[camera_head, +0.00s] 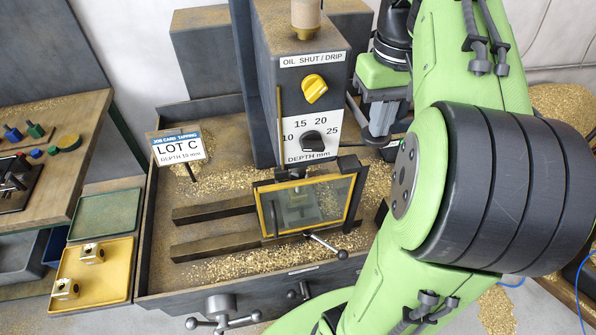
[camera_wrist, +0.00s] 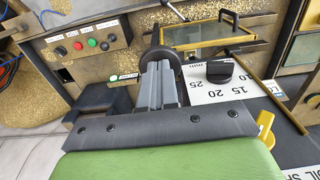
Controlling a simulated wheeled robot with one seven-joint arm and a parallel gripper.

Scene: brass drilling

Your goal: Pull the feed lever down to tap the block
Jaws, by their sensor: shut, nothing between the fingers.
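My gripper (camera_head: 378,134) is shut and empty, pointing down just right of the drill head (camera_head: 268,70). In the wrist view, its grey fingers (camera_wrist: 160,72) reach a round black part (camera_wrist: 172,58), perhaps the feed lever's knob or hub. I cannot tell whether they touch. The rest of the lever cannot be made out; my arm hides much of that side. A pale block (camera_head: 300,214) shows dimly behind the yellow-framed guard (camera_head: 264,215), which also appears in the wrist view (camera_wrist: 200,38). A black depth dial (camera_head: 312,141) and yellow oil knob (camera_head: 314,88) are on the drill head.
A sign (camera_head: 178,147) reads LOT C, depth 15 mm. A yellow tray (camera_head: 118,268) with two brass blocks (camera_head: 92,253) and an empty green tray (camera_head: 104,215) stand at left. A ball-ended handle (camera_head: 325,245) sticks out before the guard. Brass chips cover the machine bed.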

